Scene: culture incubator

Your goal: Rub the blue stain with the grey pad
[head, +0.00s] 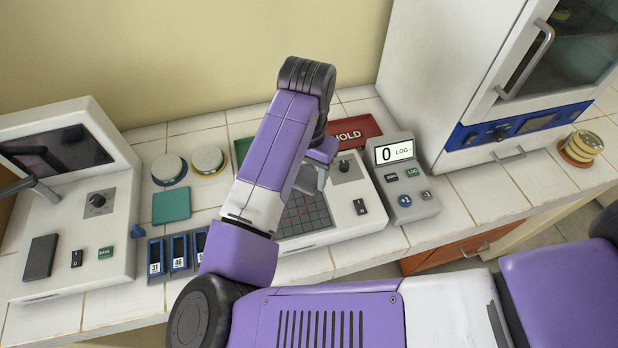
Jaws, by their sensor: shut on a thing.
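My gripper (314,176) is over the white device with the dark grid plate (304,217), left of that device's black knob. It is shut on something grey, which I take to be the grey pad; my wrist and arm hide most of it. I cannot tell whether it touches the surface below. I cannot make out the blue stain; my arm covers much of the middle of the bench.
A grey LOG meter (405,180) and a red HOLD tray (357,130) stand close by. A white cabinet (440,75) is at the right. At the left are a screen device (75,220), a teal mat (171,205), two round dishes and blue slots (178,252).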

